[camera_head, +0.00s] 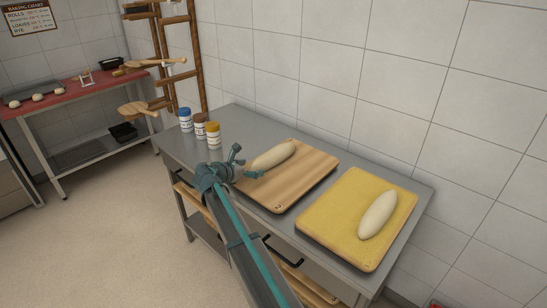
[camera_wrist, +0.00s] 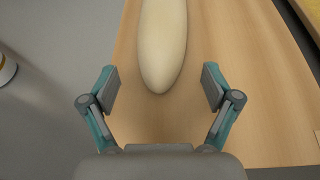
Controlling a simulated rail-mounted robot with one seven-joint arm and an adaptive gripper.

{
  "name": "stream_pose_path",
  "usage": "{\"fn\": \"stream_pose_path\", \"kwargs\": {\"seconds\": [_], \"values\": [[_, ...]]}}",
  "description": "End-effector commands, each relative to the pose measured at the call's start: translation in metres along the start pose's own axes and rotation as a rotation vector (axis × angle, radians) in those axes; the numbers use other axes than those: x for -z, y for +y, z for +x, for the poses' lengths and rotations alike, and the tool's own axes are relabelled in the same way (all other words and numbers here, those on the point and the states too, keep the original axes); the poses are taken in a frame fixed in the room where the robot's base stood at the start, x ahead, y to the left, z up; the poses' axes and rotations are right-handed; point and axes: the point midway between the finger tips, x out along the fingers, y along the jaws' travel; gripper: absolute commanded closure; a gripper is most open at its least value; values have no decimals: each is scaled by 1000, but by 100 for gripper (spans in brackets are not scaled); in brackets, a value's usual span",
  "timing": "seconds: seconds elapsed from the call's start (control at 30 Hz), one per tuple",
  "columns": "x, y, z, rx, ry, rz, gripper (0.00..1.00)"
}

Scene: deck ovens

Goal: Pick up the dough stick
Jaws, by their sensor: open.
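A pale dough stick (camera_head: 275,154) lies on the brown wooden board (camera_head: 284,190). A second pale dough stick (camera_head: 378,215) lies on the yellow board (camera_head: 333,226) to the right. My gripper (camera_head: 250,164) is over the left part of the wooden board, at the near end of the first dough stick. In the wrist view my gripper (camera_wrist: 161,87) is open, and the rounded end of the dough stick (camera_wrist: 163,45) lies between its fingers, apart from both. The stick's far end is cut off by the top of the wrist view.
Several jars (camera_head: 200,127) with blue, brown and yellow lids stand at the left end of the metal table (camera_head: 238,112). A wooden rack (camera_head: 181,60) stands behind them. A red-topped table (camera_head: 72,92) is at the far left. The tiled wall runs close behind the table.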

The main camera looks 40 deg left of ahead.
Motion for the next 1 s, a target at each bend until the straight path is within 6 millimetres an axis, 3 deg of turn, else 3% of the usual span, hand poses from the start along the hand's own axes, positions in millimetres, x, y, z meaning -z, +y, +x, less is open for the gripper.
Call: {"fn": "stream_pose_path", "kwargs": {"seconds": [0.3,0.57,0.9,1.0], "values": [[0,-3,40,2,0,0,12],[1,-3,42,0,0,0,14],[1,-3,42,1,0,1,71],[1,-3,42,1,-1,1,83]]}}
